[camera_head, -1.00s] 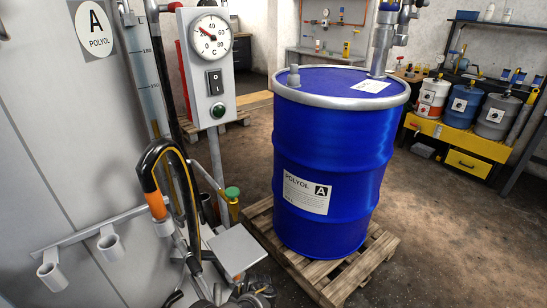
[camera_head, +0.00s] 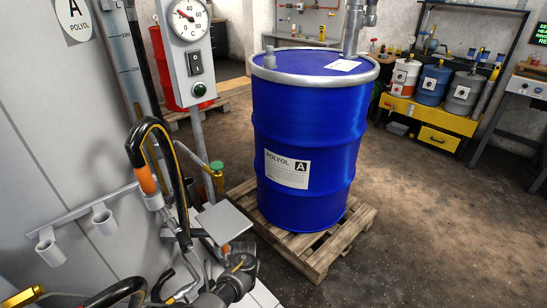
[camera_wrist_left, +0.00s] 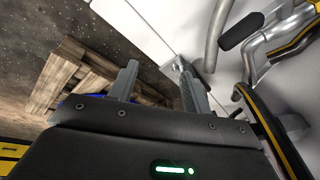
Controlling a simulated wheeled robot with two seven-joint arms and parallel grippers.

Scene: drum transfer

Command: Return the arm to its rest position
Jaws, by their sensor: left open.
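My left gripper (camera_wrist_left: 158,85) shows in the left wrist view. Its two grey fingers stand apart with nothing between them. Beyond them are a wooden pallet (camera_wrist_left: 70,75), a pale panel and grey piping; a black and yellow hose (camera_wrist_left: 265,120) runs at the right. A sliver of blue shows behind the gripper body. I cannot make out my left gripper in the head view. There, the blue polyol drum (camera_head: 310,135) stands upright on the pallet (camera_head: 318,250). My right gripper is in neither view.
A grey cabinet with cup-like holders (camera_head: 105,217) stands at the left, beside a black hose with an orange sleeve (camera_head: 145,180). A gauge post (camera_head: 190,55) stands behind. Several small drums sit on a yellow bench (camera_head: 435,118) at the back right. The floor right of the pallet is clear.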

